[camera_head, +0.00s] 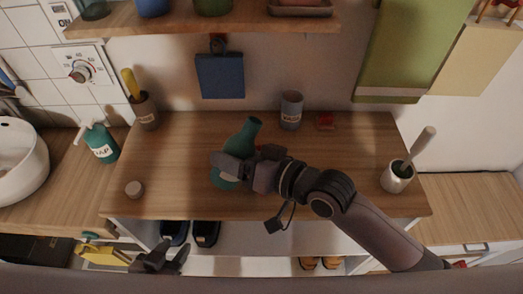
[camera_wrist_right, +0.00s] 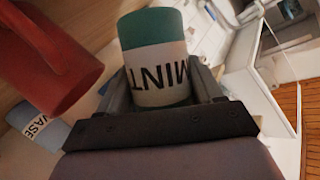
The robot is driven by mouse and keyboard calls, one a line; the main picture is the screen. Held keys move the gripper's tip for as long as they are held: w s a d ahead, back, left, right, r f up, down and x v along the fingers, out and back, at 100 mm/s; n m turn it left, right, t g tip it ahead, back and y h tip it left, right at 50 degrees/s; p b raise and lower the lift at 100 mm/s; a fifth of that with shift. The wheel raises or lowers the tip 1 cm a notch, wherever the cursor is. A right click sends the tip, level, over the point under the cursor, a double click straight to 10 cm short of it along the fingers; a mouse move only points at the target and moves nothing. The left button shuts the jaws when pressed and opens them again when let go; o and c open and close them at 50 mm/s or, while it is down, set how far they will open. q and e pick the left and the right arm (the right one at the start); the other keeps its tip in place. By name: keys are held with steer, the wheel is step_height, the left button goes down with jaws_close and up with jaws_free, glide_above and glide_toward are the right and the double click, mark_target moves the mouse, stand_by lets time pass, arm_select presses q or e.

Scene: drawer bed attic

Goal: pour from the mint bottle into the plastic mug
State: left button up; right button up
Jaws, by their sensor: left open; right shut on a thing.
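The mint bottle (camera_head: 243,139) is teal with a white band, and its neck leans to the upper right in the head view. My right gripper (camera_head: 231,164) is shut around its body and covers part of it. In the right wrist view the bottle (camera_wrist_right: 152,28) shows its MINT label upside down between the fingers (camera_wrist_right: 165,88). A red, mug-like thing with a handle (camera_wrist_right: 62,68) is beside it; I cannot tell for sure whether it is the plastic mug. My left gripper (camera_head: 163,259) is open and empty, low at the counter's front left.
A grey labelled cup (camera_head: 291,112) and a small red thing (camera_head: 325,121) stand at the back of the counter (camera_head: 185,190). A shelf (camera_head: 200,20) hangs above.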

steer(key=shift+s+a+r+n+t+h, duration=0.15)
steer(key=shift+s+a+n+h, duration=0.15)
steer(key=shift+n, duration=0.25)
steer(key=shift+s+a+r+n+t+h, duration=0.1)
steer(key=shift+a+r+n+t+h, duration=0.1)
steer(key=shift+n+h, duration=0.3)
steer(key=shift+a+f+n, duration=0.1)
steer(key=shift+f+n, duration=0.55)
steer(key=shift+f, duration=0.2)
steer(key=shift+s+a+r+n+t+h, duration=0.1)
steer(key=shift+r+n+t+h, duration=0.25)
steer(key=shift+r+n+h, duration=0.7)
